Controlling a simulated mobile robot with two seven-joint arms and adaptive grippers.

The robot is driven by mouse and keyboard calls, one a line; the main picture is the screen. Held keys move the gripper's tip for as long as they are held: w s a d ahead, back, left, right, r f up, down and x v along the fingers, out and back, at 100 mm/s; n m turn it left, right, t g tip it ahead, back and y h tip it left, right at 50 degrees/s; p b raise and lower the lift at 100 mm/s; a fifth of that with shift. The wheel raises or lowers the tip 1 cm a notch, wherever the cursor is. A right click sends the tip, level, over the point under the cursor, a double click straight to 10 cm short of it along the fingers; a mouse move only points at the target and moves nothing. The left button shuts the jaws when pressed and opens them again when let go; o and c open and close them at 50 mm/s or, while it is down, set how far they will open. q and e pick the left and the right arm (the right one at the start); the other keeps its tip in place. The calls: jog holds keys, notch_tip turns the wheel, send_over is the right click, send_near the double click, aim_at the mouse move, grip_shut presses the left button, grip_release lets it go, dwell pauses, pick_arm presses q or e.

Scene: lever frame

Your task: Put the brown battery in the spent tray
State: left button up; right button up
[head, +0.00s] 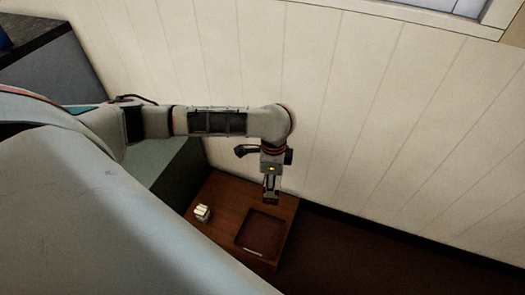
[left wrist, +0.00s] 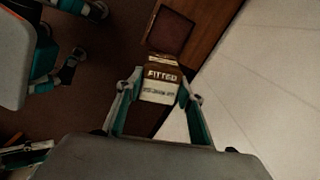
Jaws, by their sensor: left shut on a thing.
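My left gripper (head: 270,198) points down over the back edge of a wooden stand, just behind a dark square tray (head: 242,241). In the left wrist view, my left gripper (left wrist: 158,92) is shut on the brown battery (left wrist: 163,74), a brown and pale block with "FITTED" on its face. The battery is held between the two fingers, above the floor and stand. In the head view the battery is hard to make out at the fingertips. The tray also shows at the top of the left wrist view (left wrist: 172,27) and looks empty. My right gripper is not in view.
A small whitish block (head: 202,213) sits on the wooden stand (head: 226,195), left of the tray. A pale panelled wall (head: 380,120) rises close behind the arm. A greenish-grey counter (head: 165,165) lies to the left. Dark floor is clear on the right.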

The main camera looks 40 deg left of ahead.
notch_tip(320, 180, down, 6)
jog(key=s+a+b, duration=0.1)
jog(key=b, duration=0.9)
pick_arm(q)
jog(key=a+f+m+b, duration=0.2)
jog(key=f+m, duration=0.5)
jog(key=f, duration=0.7)
jog(key=w+a+f+m+b, duration=0.1)
jog(key=f+m, duration=0.6)
jog(key=f, duration=0.8)
jog(key=a+f+m+b, duration=0.2)
jog(key=f+m, duration=0.4)
jog(key=f, duration=0.8)
jog(key=shift+w+a+f+m+b, duration=0.2)
jog(key=shift+a+f+m+b, duration=0.2)
jog(key=shift+b, duration=0.35)
jog(key=shift+w+f, duration=0.1)
jog(key=shift+w, duration=0.05)
jog(key=shift+w+r, duration=0.2)
jog(key=shift+f, duration=0.15)
jog(key=o, duration=1.5)
jog(key=shift+s, duration=0.1)
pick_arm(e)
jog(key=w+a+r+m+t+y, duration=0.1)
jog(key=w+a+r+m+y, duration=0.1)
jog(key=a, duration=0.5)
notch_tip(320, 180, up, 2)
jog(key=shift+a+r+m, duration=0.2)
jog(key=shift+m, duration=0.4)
